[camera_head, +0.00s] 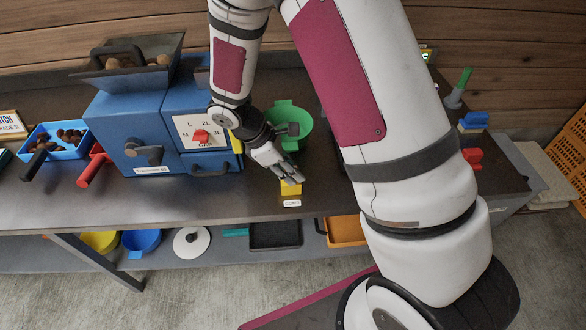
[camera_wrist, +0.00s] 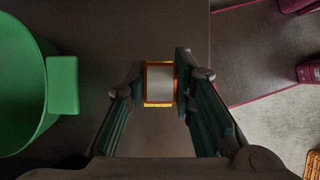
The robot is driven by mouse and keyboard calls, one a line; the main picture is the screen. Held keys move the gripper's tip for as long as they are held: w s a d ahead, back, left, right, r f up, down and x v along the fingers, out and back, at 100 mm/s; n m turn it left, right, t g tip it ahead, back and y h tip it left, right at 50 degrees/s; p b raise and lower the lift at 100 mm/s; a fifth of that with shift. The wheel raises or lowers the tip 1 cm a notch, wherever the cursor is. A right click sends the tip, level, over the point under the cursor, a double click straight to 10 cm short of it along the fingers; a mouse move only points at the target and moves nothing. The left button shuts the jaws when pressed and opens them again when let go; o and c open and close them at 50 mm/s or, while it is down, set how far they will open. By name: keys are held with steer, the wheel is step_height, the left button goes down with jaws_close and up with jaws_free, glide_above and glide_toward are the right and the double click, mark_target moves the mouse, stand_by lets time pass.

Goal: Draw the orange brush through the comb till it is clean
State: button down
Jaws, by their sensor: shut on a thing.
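The yellow comb (camera_head: 291,188) stands at the front edge of the bench, behind a small label reading COMB. My gripper (camera_head: 289,176) points down right over it. In the wrist view my gripper (camera_wrist: 161,85) is shut on a small block with a pale grey face and orange edges, which I take to be the orange brush (camera_wrist: 160,82). A yellow strip, likely the comb (camera_wrist: 160,104), shows along its lower edge. I cannot tell whether brush and comb touch. The brush's bristles and any dirt on it are hidden.
A green bowl (camera_head: 299,110) stands just behind my gripper. A blue machine (camera_head: 130,130) with a red handle and a blue tray (camera_head: 66,153) of chestnuts are to the left. The bench front edge is close. Trays and lids lie on the lower shelf.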

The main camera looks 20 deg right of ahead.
steer(key=shift+w+a+r+p, duration=0.1)
steer(key=shift+w+r+p, duration=0.2)
steer(key=shift+r+p, duration=0.45)
steer(key=shift+s+r+p, duration=0.1)
steer(key=shift+r+p, duration=0.2)
steer(key=shift+r, duration=0.4)
steer(key=shift+s, duration=0.1)
stand_by(0.4)
steer(key=shift+f+b, duration=0.4)
steer(key=shift+f, duration=0.45)
steer(key=shift+f, duration=0.2)
